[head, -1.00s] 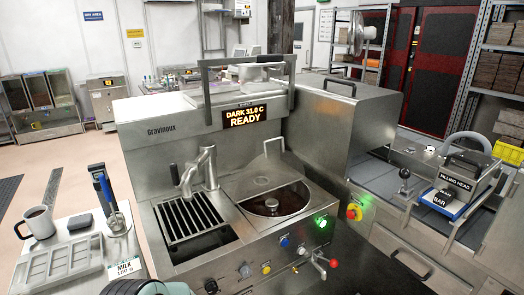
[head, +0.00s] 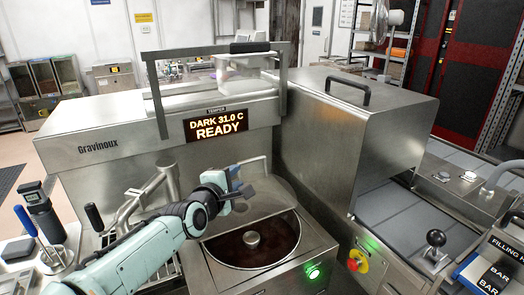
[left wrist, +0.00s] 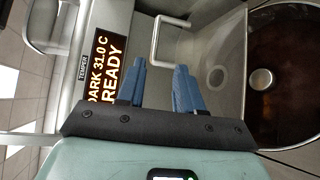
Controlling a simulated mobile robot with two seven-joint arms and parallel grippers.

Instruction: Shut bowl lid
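The round bowl (head: 225,249) holds dark chocolate with a metal hub in the middle. Its front part is uncovered. The steel lid (head: 284,196) is at the bowl's back side, with a loop handle (head: 263,160) at its rear edge; I cannot tell its exact tilt. My left gripper (head: 242,188) is above the bowl's back left, in front of the lid and handle. In the left wrist view its two blue fingers (left wrist: 160,66) are apart with nothing between them. The handle (left wrist: 157,38) shows beyond the fingertips, and the lid (left wrist: 227,70) is to their right. My right gripper is out of view.
The tempering machine's display (head: 213,128) reads DARK 31.0 C READY. A tap (head: 145,195) stands left of the bowl, partly behind my left arm. A large steel hood (head: 350,130) is at the right. A red emergency knob (head: 357,260) is on the front right.

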